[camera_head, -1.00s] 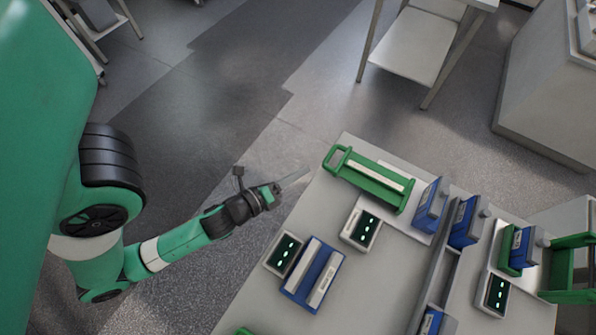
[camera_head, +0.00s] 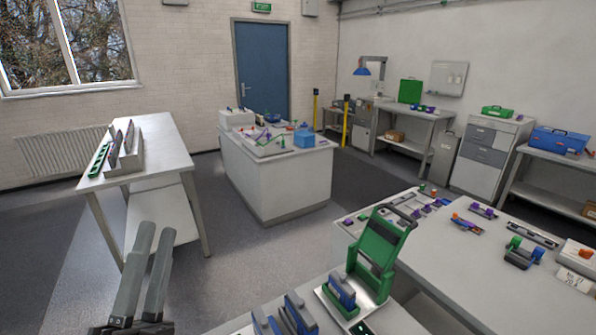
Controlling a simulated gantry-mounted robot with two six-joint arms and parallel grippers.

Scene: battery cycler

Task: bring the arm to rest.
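My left gripper (camera_head: 157,232) shows at the bottom left of the head view, its two grey fingers pointing up. A narrow gap shows between the fingers and nothing is held there, so it is open and empty. It appears in front of the floor and the white table on the left, clear of the near bench in the picture. The rest of the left arm is below the picture. My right gripper is not in view.
A near bench (camera_head: 397,322) at the bottom right carries a green handled fixture (camera_head: 379,246) and blue modules (camera_head: 300,313). A white table (camera_head: 160,150) stands at left, a white island (camera_head: 285,180) behind. Grey floor (camera_head: 235,255) lies open between them.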

